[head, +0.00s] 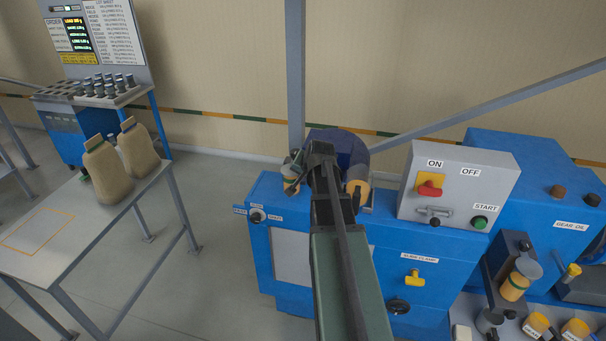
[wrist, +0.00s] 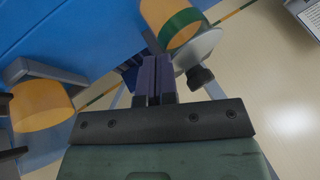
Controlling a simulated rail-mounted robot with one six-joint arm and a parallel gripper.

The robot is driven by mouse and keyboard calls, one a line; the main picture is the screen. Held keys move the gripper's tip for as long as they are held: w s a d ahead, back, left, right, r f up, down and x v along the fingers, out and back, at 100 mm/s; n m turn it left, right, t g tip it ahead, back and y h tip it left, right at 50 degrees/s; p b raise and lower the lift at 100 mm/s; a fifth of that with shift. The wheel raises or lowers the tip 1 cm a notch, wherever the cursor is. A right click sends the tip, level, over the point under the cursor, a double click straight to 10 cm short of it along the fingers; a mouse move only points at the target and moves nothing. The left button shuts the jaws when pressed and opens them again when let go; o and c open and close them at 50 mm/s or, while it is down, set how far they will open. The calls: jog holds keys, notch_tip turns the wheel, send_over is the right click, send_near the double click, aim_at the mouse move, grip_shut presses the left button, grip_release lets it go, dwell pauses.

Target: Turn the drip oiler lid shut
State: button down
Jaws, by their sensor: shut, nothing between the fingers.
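In the wrist view, an amber cylinder with a green band (wrist: 172,22) shows at the top, with a pale grey disc-shaped lid (wrist: 198,50) and a dark knob (wrist: 200,76) at its near end. It looks like the drip oiler. The lid's exact turn cannot be told. My gripper (wrist: 158,72) is shut and empty, its fingertips just left of and close to the lid; contact cannot be told. In the head view, a green-banded amber cylinder (head: 291,186) shows left of my arm on the blue machine. My arm hides the fingertips there.
Another amber cylinder (wrist: 42,105) stands left of my fingers, also seen right of my arm (head: 358,188). A grey switch box (head: 459,186) stands to the right. A similar green-banded cup (head: 515,287) sits further right. A table (head: 103,236) with sacks is left, beyond open floor.

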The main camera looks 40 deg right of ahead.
jog(key=shift+w, duration=0.2)
dwell(0.5)
jog(key=shift+w+d+r, duration=0.2)
jog(key=shift+w+r, duration=0.05)
jog(key=shift+w, duration=0.1)
